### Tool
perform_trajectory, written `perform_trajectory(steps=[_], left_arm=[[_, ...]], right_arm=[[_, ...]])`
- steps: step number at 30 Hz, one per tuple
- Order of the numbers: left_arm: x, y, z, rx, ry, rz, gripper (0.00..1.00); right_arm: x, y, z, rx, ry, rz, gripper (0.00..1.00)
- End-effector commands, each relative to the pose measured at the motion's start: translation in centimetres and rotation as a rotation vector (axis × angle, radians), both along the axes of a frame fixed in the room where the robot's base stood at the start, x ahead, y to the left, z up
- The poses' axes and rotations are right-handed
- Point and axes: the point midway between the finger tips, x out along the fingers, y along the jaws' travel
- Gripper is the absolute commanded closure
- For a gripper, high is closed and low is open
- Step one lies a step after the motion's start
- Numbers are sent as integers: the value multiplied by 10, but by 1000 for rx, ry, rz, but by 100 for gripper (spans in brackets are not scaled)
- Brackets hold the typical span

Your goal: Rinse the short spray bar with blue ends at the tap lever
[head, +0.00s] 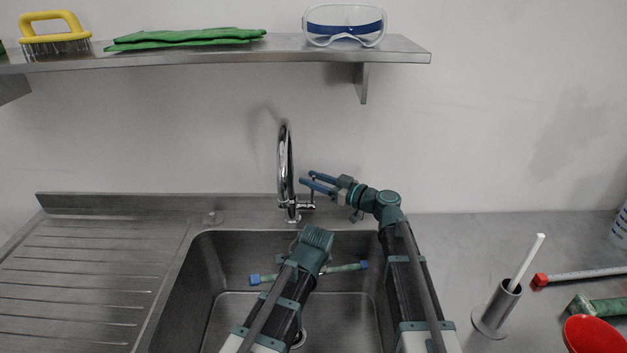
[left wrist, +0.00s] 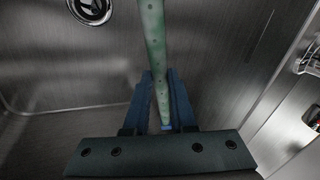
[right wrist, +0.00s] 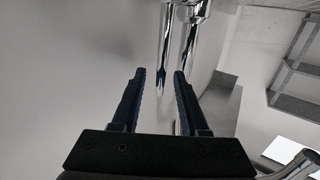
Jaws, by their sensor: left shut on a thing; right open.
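The short spray bar (head: 345,268), a speckled green tube with blue ends, is held level inside the sink basin. My left gripper (left wrist: 160,85) is shut on the green tube, which runs between its fingers in the left wrist view; in the head view its wrist hides the bar's middle. The chrome tap (head: 285,165) stands at the sink's back edge, with its small lever (head: 312,190) on the right side. No water shows. My right gripper (head: 307,178) is open and empty, just right of the tap's neck; I cannot tell if it touches the lever.
The steel sink (head: 205,270) has a ribbed drainboard (head: 75,270) at left. A shelf (head: 280,48) hangs above.

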Motion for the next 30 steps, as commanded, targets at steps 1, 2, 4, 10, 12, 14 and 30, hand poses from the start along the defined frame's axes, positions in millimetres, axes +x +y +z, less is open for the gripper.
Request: perform_trajectory(steps=[1, 2, 4, 10, 12, 14, 30], left_arm=[[0, 0, 0, 0, 0, 0, 100], [0, 0, 0, 0, 0, 0, 100], [0, 0, 0, 0, 0, 0, 100], [0, 0, 0, 0, 0, 0, 100], [0, 0, 0, 0, 0, 0, 100], [0, 0, 0, 0, 0, 0, 100], [0, 0, 0, 0, 0, 0, 100]], right_arm=[[0, 0, 0, 0, 0, 0, 56], [0, 0, 0, 0, 0, 0, 56], [0, 0, 0, 0, 0, 0, 56], [0, 0, 0, 0, 0, 0, 81], [0, 0, 0, 0, 0, 0, 94], [0, 0, 0, 0, 0, 0, 100], [0, 0, 0, 0, 0, -1, 100]])
